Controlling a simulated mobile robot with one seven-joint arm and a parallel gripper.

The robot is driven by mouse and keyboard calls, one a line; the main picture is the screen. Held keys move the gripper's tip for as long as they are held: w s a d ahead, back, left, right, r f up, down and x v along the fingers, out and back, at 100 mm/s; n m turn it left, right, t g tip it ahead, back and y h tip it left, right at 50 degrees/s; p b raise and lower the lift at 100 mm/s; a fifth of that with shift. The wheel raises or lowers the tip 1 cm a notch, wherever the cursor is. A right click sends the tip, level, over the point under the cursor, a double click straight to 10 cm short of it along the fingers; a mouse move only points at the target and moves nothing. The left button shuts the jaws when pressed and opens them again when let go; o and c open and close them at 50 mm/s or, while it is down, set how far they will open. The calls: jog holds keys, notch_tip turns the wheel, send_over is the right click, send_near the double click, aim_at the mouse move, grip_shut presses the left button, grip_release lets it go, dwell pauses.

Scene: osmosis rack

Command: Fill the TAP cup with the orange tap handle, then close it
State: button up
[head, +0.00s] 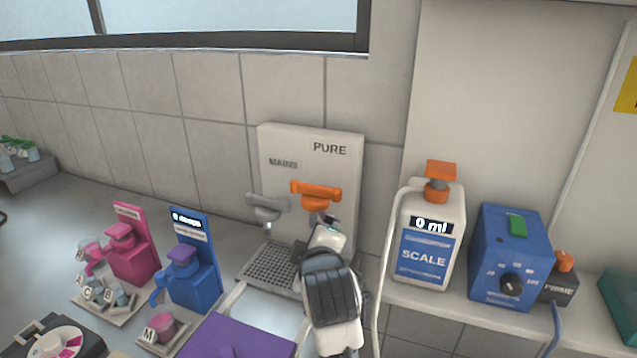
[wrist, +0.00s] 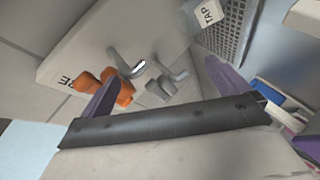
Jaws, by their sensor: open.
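The orange tap handle (head: 315,193) sits on the upright panel under the word PURE. It also shows in the wrist view (wrist: 123,95), close to the left finger; I cannot tell whether they touch. My gripper (head: 326,222) is just below and in front of this tap. Its purple fingers are spread in the wrist view (wrist: 161,70), with nothing held between them. A pale cup marked TAP (wrist: 206,14) shows at the top of the wrist view, by the drip grating. In the head view I cannot make it out; my arm covers that area.
A grey tap handle (head: 268,204) under MAINS is left of the orange one. A perforated drip tray (head: 265,268) lies below. A white SCALE bottle (head: 428,240) and blue box (head: 510,255) stand right. Pink (head: 130,250) and blue (head: 195,270) dispensers stand left.

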aim_at(314, 189)
jog(key=s+a+r+n+t+h, duration=0.35)
jog(key=r+n+h, duration=0.45)
jog(key=n, duration=1)
jog(key=b+x, duration=0.5)
jog(key=x, duration=0.9)
jog(key=shift+w+a+f, duration=0.1)
jog(key=shift+a, duration=0.05)
jog(key=shift+b, duration=0.3)
jog(key=c, duration=0.7)
